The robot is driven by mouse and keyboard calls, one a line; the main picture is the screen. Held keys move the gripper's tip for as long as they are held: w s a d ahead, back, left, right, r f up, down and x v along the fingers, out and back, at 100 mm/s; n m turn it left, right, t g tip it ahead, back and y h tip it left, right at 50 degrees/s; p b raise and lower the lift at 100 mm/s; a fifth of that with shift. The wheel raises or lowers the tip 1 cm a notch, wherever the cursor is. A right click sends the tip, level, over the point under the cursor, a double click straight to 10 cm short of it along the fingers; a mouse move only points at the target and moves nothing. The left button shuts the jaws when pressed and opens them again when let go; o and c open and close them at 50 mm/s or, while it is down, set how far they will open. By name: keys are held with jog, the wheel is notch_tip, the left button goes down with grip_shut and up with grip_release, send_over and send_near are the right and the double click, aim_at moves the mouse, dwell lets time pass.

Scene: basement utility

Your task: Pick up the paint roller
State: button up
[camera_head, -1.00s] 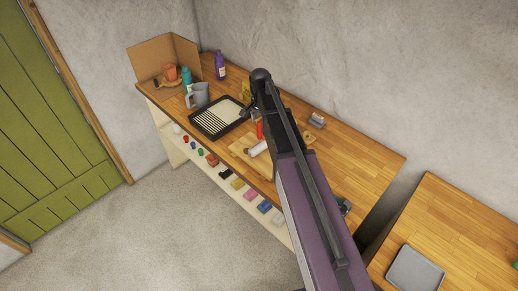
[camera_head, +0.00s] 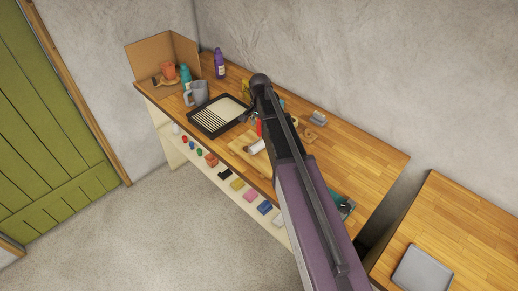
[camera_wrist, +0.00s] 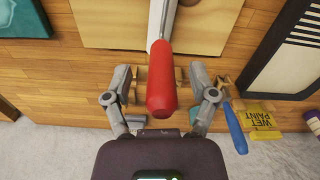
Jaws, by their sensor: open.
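The paint roller has a red handle (camera_wrist: 162,80) and a white roller part (camera_wrist: 160,14), partly cut off at the top of the wrist view. In the head view its white part (camera_head: 256,147) lies on a light wooden board (camera_head: 243,153), and a bit of red handle (camera_head: 259,128) shows beside my arm. My gripper (camera_wrist: 160,84) is open in the wrist view. Its two grey fingers stand on either side of the red handle, with gaps on both sides. My arm hides most of the gripper in the head view.
A black paint tray (camera_head: 218,116) lies left of the board. A blue-handled tool (camera_wrist: 234,128) and a yellow wet paint sign (camera_wrist: 263,120) lie near my right finger. A grey jug (camera_head: 198,93) and bottles stand farther left. The bench's right part is largely clear.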

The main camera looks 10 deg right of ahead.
jog(key=shift+f, duration=0.25)
dwell(0.4)
grip_shut()
